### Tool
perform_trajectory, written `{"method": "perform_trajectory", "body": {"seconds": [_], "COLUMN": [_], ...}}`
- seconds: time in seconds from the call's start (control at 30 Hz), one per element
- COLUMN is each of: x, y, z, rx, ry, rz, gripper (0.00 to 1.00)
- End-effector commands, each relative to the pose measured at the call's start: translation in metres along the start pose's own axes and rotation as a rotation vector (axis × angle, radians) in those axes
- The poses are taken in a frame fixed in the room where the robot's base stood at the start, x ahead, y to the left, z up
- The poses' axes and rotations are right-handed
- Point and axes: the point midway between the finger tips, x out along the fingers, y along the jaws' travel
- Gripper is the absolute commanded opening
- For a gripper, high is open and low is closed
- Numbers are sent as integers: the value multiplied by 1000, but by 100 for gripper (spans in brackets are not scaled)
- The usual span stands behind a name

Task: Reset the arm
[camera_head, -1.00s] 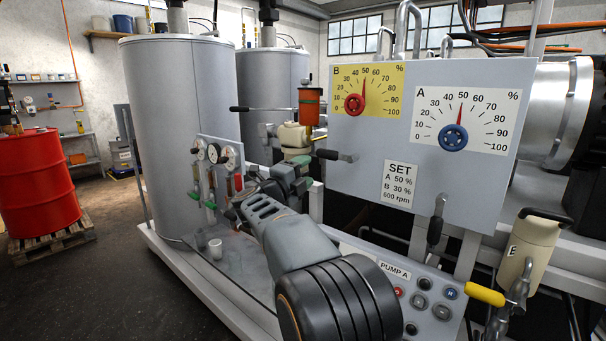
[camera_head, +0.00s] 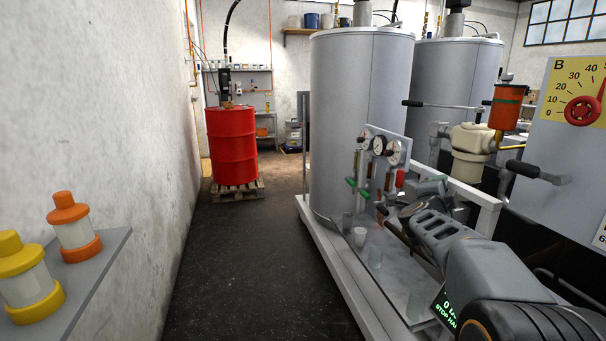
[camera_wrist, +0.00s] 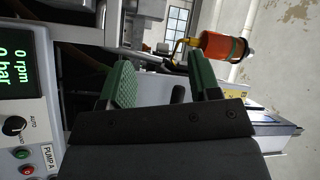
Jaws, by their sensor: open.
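My gripper (camera_wrist: 163,88) is open in the wrist view, with its two green-padded fingers apart and nothing between them. In the head view my arm (camera_head: 440,235) reaches from the lower right corner, bent, over the pump skid's tray, with its wrist end close to the gauge panel (camera_head: 385,148). The fingers are hard to make out there among the panel's fittings. In the wrist view the scene lies sideways, with the PUMP A panel (camera_wrist: 40,135) at the left and an orange cylinder (camera_wrist: 222,47) beyond the fingers.
Two grey tanks (camera_head: 360,100) stand on the skid behind the arm. A red drum (camera_head: 232,145) stands on a pallet further back. A shelf (camera_head: 100,275) with yellow and orange-capped containers juts from the left wall. The dark floor (camera_head: 250,260) between wall and skid is clear.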

Motion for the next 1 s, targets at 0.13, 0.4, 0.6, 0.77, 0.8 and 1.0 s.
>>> {"method": "perform_trajectory", "body": {"seconds": [0.13,0.4,0.6,0.77,0.8,1.0], "x": [-51,-229,-326,-347,-348,-350], "y": [7,57,71,52,46,32], "z": [62,72,-2,-27,-29,-31], "rx": [-303,-938,-1317,-1401,-1401,-1402], "ry": [-466,-1261,-1569,-1561,-1553,-1537], "rz": [16,128,237,196,181,148], "gripper": [57,57,57,57,57,57]}}
